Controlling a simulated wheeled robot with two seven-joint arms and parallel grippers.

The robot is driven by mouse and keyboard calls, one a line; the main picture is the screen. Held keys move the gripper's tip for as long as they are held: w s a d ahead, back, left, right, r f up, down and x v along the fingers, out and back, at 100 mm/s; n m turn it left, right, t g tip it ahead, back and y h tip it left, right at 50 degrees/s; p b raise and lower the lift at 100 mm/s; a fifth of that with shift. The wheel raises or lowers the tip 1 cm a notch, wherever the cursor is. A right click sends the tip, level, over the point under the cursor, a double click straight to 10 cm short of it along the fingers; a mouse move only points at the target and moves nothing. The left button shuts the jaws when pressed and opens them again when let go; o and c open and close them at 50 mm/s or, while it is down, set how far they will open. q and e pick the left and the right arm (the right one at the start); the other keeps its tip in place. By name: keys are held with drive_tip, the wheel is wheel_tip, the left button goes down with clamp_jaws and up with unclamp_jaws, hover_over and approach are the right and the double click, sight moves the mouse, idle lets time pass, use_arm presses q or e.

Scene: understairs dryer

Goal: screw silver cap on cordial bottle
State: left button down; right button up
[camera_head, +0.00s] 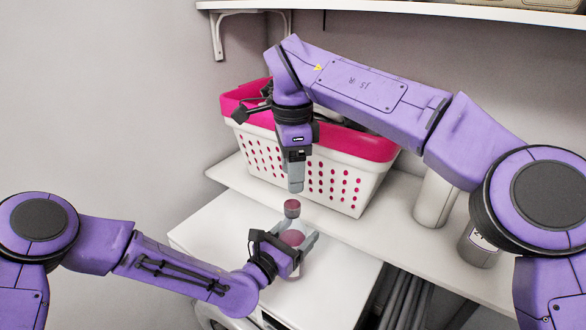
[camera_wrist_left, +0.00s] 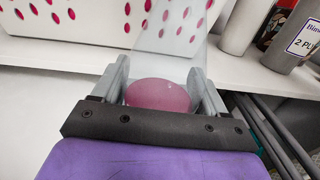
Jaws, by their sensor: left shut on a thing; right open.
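The cordial bottle (camera_head: 292,238) stands on the white surface with pink-red liquid inside; its dark reddish upper part (camera_head: 292,208) shows above. My left gripper (camera_head: 299,246) is shut around the bottle's body from the left and front. In the left wrist view the pink bottle body (camera_wrist_left: 158,96) sits between the two grey fingers of my left gripper (camera_wrist_left: 158,85). My right gripper (camera_head: 296,187) points down, open, just above the bottle's top and apart from it. I cannot make out the silver cap in either view.
A white and pink laundry basket (camera_head: 335,180) stands close behind the bottle. A white cylinder (camera_head: 434,198) and a grey labelled can (camera_head: 478,247) stand on the white shelf (camera_head: 400,240) to the right. Grey tubes (camera_head: 405,298) lie below the shelf edge. A wall shelf (camera_head: 450,10) hangs above.

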sight(293, 204)
drive_tip(key=shift+f, duration=4.05)
